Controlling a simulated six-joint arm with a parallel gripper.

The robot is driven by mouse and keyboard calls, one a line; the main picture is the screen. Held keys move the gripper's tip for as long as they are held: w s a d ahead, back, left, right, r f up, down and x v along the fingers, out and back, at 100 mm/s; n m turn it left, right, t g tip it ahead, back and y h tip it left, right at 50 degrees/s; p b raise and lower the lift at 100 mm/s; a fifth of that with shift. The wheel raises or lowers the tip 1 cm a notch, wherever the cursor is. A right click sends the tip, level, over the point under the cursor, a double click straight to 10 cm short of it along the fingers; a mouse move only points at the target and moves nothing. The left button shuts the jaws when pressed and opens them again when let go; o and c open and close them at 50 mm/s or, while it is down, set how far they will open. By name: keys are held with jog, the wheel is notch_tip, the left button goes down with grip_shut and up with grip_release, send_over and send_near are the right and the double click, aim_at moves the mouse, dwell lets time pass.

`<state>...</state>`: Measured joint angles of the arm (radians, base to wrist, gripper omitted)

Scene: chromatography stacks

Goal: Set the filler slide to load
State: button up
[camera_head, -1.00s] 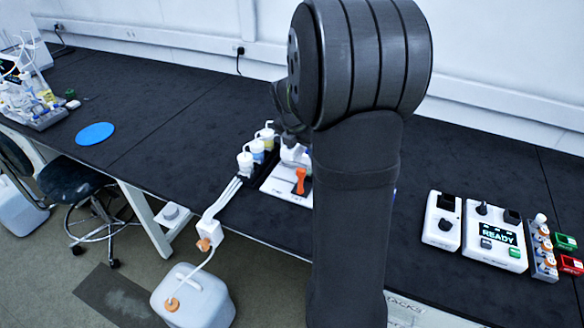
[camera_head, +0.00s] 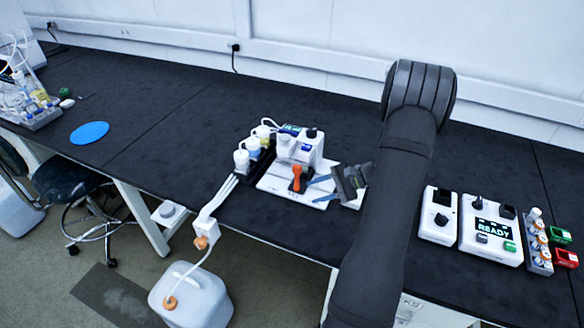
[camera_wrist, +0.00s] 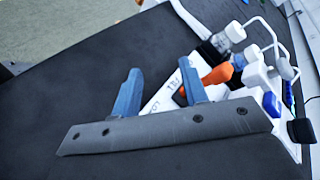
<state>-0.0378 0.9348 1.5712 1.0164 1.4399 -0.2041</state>
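The filler (camera_head: 304,145) is a white device on a white base plate near the front edge of the bench in the head view. An orange lever (camera_head: 297,178), which looks like the slide's handle, stands on a dark slot at its front. The lever also shows in the wrist view (camera_wrist: 217,74). My gripper (camera_head: 322,190) is right of the lever with its blue fingers pointing left at it. The fingers are apart with nothing between them. In the wrist view one finger overlaps the base beside the lever; I cannot tell whether it touches.
White-capped bottles (camera_head: 254,147) stand left of the filler, with tubes leading to a white jug (camera_head: 191,295) on the floor. Right of my arm are a control box reading READY (camera_head: 492,232), a knob box (camera_head: 438,215) and a vial rack (camera_head: 538,240). A blue disc (camera_head: 89,132) lies left. The bench behind is clear.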

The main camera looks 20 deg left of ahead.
aim_at(293, 168)
jog(key=w+d+m+t+y, duration=0.5)
jog(key=w+d+m+y, duration=0.1)
jog(key=m, duration=0.8)
jog(key=a, duration=1.7)
jog(key=shift+a, duration=0.15)
grip_shut()
